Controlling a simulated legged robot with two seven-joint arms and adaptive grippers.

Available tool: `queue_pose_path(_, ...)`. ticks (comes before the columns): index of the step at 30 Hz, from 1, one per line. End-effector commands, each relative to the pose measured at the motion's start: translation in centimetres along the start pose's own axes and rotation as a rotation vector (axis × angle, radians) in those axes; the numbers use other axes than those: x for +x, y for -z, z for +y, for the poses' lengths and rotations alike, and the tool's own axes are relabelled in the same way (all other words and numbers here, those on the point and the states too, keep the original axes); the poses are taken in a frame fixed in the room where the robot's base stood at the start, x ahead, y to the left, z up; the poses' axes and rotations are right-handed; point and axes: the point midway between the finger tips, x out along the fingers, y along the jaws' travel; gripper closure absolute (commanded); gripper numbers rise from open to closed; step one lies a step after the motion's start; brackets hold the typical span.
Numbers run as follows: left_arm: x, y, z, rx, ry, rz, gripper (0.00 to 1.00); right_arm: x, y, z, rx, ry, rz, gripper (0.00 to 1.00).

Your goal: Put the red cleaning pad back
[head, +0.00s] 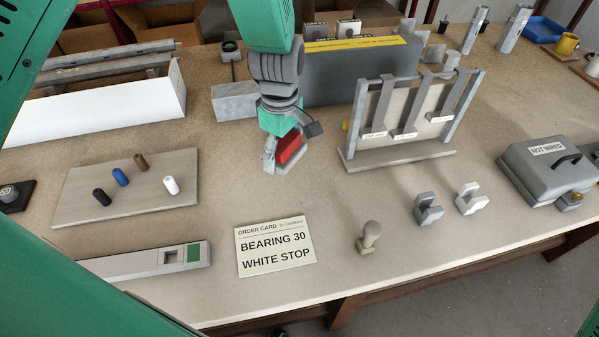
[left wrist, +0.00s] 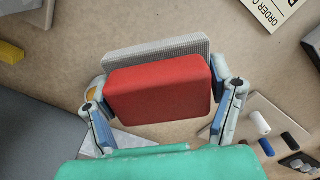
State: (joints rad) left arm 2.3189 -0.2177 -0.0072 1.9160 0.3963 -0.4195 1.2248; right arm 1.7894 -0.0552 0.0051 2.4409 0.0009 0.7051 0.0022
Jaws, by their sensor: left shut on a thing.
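The red cleaning pad (head: 290,147) is a red block between the fingers of my left gripper (head: 282,158), over the middle of the table. In the left wrist view the pad (left wrist: 158,90) fills the space between the two fingers, and my left gripper (left wrist: 160,95) is shut on it. A pale grey, finely textured slab (left wrist: 158,50) shows along the pad's far side; I cannot tell whether it is part of the pad or a separate piece. Any gap between the pad and the table is hard to judge. My right gripper is not in view.
An order card (head: 275,246) lies in front, near a wooden stamp (head: 369,238). A board with several pegs (head: 125,189) is left. A profile rack (head: 398,150) stands right, and a grey box with a yellow strip (head: 350,75) behind. The table between pad and card is clear.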

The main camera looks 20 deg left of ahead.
Motion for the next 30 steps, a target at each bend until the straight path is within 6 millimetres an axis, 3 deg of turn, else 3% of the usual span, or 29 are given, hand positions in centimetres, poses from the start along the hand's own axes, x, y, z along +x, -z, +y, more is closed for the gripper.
queue_pose_path(3, 2.2, -0.2, 0.0, 0.001, 0.004, 0.001, 0.60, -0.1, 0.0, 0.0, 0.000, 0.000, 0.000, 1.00)
queue_pose_path(15, 7.2, -0.1, 0.1, 0.002, 0.003, 0.002, 0.60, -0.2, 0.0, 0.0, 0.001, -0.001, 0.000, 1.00)
queue_pose_path(26, 7.9, -0.1, 0.1, 0.002, 0.000, 0.002, 0.60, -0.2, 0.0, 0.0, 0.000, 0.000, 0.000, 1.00)
queue_pose_path(27, 7.9, -0.1, 0.1, 0.002, 0.000, 0.003, 0.10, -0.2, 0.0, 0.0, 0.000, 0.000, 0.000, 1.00)
queue_pose_path(28, 7.9, -0.1, 0.2, 0.002, 0.000, 0.003, 0.03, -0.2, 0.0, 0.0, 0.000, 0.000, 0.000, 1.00)
queue_pose_path(30, 7.9, -0.2, 0.2, 0.002, 0.001, 0.003, 0.03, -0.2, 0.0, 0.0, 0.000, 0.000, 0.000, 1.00)
